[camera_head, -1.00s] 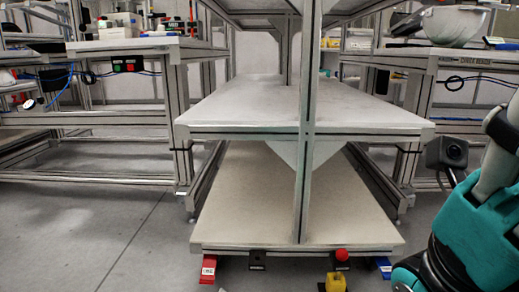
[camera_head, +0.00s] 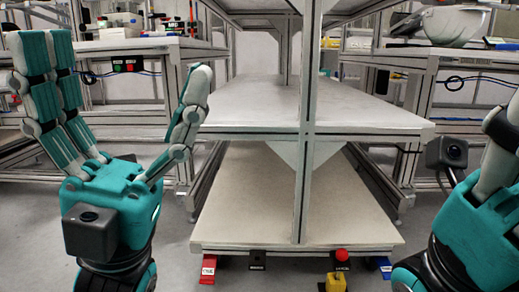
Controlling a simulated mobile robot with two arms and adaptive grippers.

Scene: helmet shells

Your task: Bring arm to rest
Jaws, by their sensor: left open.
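My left gripper (camera_head: 128,105) stands upright at the left of the head view, teal and grey. Its fingers point up and are spread wide apart, with nothing between them. It is in front of the left workbench and left of the shelf rack. My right gripper (camera_head: 470,225) shows only in part at the right edge, with a dark camera box on it. Its fingertips are cut off by the frame, so its opening cannot be judged.
A shelf rack (camera_head: 365,118) with bare white boards stands in the middle. A white helmet shell (camera_head: 455,25) lies on the right workbench (camera_head: 470,57). A left workbench (camera_head: 135,43) carries small items. Red, yellow and blue parts sit at the rack's foot. Grey floor shows at the left.

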